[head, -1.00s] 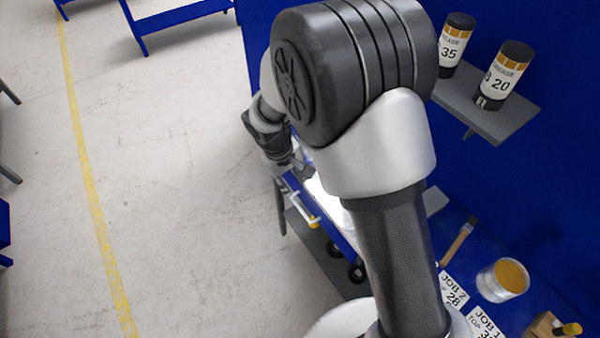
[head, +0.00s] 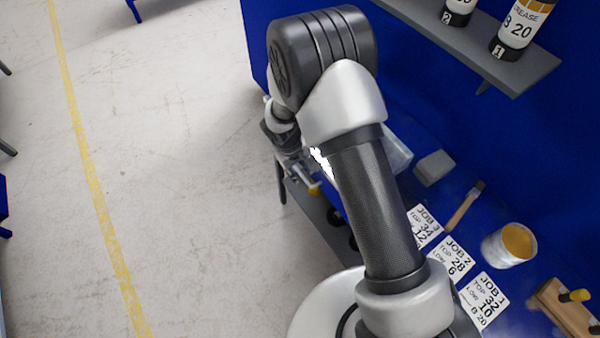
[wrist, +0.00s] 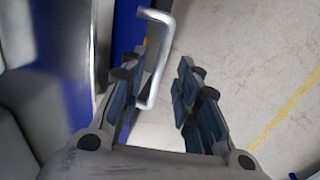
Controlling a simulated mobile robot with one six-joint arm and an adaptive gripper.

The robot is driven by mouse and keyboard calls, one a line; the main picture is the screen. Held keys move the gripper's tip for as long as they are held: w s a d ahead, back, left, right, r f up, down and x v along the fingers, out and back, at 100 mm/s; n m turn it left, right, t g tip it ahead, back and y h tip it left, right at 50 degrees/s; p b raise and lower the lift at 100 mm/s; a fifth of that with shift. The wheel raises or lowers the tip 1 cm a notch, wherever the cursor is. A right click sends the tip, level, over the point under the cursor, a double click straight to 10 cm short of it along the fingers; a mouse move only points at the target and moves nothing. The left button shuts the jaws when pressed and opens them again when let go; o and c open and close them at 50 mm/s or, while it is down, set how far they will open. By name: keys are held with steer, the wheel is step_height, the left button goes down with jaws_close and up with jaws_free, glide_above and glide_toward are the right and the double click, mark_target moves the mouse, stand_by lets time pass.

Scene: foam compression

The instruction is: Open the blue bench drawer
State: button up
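The drawer handle is a pale metal bar (wrist: 155,62) bent at its ends, in the wrist view. It stands out from the blue front (wrist: 126,28) at upper left, and its free length reaches between my fingers. My gripper (wrist: 160,75) is open, with one finger on each side of the bar. The bar appears closer to the left finger; I cannot tell whether they touch. In the head view my gripper (head: 288,155) is at the bench's front edge, partly hidden by my arm. Whether the drawer is out at all is unclear.
The blue bench top holds job cards (head: 455,260), a brush (head: 465,205), a yellow-filled can (head: 510,245), a grey block (head: 434,167) and a wooden holder (head: 570,308). A shelf with grease bottles (head: 520,25) is above. The floor (head: 170,170) to the left is clear.

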steer(key=shift+w+d+f, duration=0.1)
steer(key=shift+f, duration=0.6)
steer(key=shift+c, duration=0.5)
jaws_close()
